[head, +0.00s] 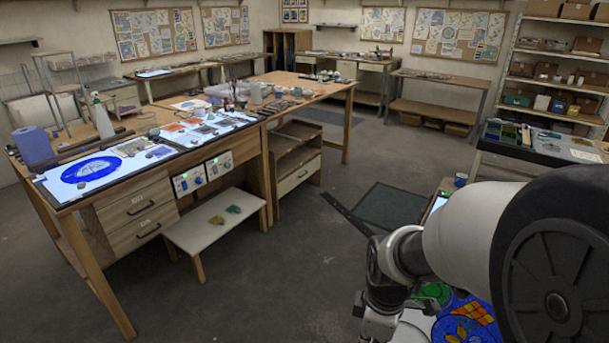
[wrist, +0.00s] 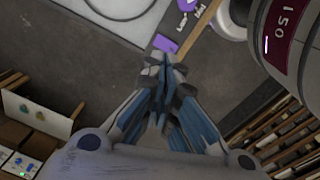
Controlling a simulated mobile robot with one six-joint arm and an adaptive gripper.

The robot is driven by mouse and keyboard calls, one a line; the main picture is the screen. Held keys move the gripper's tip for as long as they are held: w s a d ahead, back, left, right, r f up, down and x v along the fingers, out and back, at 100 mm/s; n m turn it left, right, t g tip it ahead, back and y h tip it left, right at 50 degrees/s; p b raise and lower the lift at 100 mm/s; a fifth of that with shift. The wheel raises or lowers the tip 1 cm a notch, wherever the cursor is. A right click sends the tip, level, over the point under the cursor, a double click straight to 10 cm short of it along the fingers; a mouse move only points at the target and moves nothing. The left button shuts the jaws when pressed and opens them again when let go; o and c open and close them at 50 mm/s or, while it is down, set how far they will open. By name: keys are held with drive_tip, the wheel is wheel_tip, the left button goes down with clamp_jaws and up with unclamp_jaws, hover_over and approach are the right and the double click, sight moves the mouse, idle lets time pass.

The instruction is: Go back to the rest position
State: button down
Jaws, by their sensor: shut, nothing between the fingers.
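My gripper (wrist: 165,65) shows in the wrist view with its fingers closed together and nothing held between them. Beyond the fingertips lie a small purple piece (wrist: 165,44) and a pale surface edge; I cannot tell how far below they are. In the head view my arm fills the right side, bent down at the wrist, and the gripper's fingertips are hidden or out of frame there.
A long workbench (head: 125,202) with a lit top stands at the left, with a low white bench (head: 215,225) before it. Coloured glass panels (head: 465,325) lie under my arm. A dark mat (head: 392,206) lies on open floor. Shelves (head: 555,85) stand at the right.

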drive_tip(key=s+r+m+t, duration=0.3)
drive_tip(key=s+r+m, duration=1.1)
drive_tip(key=r, duration=0.1)
drive_tip(key=shift+t, duration=0.4)
